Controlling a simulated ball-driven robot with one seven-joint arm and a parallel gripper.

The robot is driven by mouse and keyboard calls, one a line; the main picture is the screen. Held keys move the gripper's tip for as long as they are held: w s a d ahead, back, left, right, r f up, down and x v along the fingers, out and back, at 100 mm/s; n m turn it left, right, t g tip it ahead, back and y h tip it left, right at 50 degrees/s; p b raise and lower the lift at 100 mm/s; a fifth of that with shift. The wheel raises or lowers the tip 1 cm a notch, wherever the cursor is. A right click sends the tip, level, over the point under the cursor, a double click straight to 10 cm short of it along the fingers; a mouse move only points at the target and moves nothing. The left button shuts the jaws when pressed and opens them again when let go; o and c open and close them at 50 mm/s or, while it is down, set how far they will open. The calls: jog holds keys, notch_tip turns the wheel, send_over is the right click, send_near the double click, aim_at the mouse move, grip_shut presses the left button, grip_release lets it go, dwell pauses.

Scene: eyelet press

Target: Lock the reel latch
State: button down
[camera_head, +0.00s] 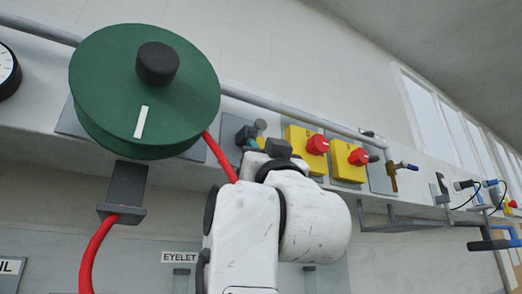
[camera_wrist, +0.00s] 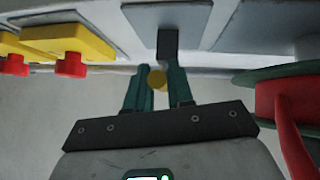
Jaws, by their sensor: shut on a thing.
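The reel latch shows in the wrist view as a dark block (camera_wrist: 168,43) on a grey plate, with a round yellow knob (camera_wrist: 157,79) at its near end. My gripper (camera_wrist: 159,90) has its teal fingers either side of this knob and is shut on it. In the head view my gripper (camera_head: 251,142) is at the latch plate, just right of the big green reel (camera_head: 190,95). A dark block with a grey peg (camera_head: 260,127) shows there. My wrist hides much of the latch, so its exact angle cannot be told.
Two yellow boxes with red buttons (camera_head: 317,145) stand close right of my gripper in the head view. A red hose (camera_head: 219,158) runs from the reel behind my arm. A grey guide (camera_head: 125,190) hangs below the reel.

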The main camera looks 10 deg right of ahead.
jog(key=c, duration=1.1)
grip_release()
jog(key=shift+w+a, duration=0.1)
jog(key=b+v, duration=0.3)
jog(key=v, duration=0.8)
jog(key=shift+b, duration=0.35)
